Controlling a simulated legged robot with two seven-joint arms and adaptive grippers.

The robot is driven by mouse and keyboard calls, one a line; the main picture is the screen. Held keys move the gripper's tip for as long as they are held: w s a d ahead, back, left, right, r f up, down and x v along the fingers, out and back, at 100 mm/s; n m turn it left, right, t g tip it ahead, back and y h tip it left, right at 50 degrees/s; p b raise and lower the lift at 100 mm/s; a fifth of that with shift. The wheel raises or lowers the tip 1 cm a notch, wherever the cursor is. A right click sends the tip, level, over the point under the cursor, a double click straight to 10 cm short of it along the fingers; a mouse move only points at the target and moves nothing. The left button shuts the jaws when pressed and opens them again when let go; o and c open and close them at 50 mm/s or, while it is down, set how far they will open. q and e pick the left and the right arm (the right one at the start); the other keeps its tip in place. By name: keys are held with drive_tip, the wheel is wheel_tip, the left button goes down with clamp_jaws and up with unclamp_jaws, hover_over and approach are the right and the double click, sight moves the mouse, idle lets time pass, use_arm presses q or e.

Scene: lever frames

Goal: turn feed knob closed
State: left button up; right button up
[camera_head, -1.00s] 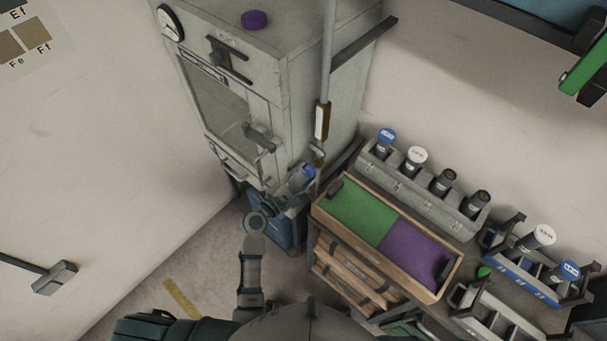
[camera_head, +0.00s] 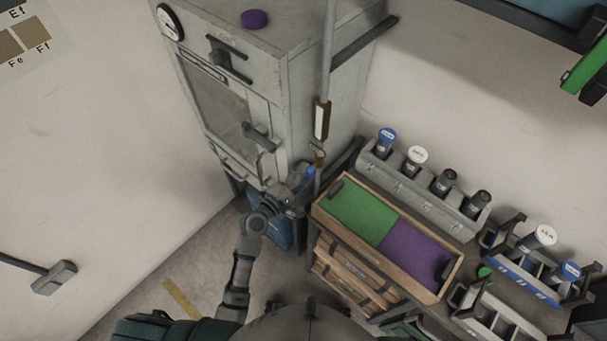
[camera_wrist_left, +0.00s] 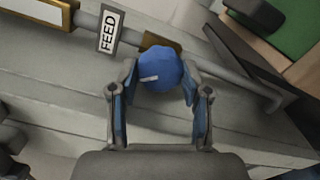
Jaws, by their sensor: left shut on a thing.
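The blue feed knob (camera_wrist_left: 160,68) sits on a grey pipe beside a plate lettered FEED (camera_wrist_left: 110,31) in the wrist view. A short pale mark shows on the knob's face. My left gripper (camera_wrist_left: 159,82) has one finger on each side of the knob and is shut on it. In the head view the knob (camera_head: 309,172) is a small blue spot on the pipe at the cabinet's right side. My left gripper (camera_head: 296,190) reaches it from below left and partly hides it. My right gripper is not in view.
The grey cabinet (camera_head: 308,80) stands left of the knob. A wooden tray with green and purple halves (camera_head: 322,208) lies close to its right. A grey rack (camera_head: 408,196) of capped bottles stands behind the tray. A blue container (camera_head: 266,225) is below the gripper.

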use_arm(q)
drive_tip(key=m, duration=0.4)
drive_tip(key=shift+f, duration=0.3)
drive_tip(key=shift+s+d+f+m, duration=0.1)
drive_tip(key=shift+f+m, duration=0.05)
drive_tip(key=shift+m, duration=1.45)
drive_tip(key=o, duration=0.9)
drive_tip(key=shift+r, duration=0.25)
drive_tip(key=v, duration=1.2)
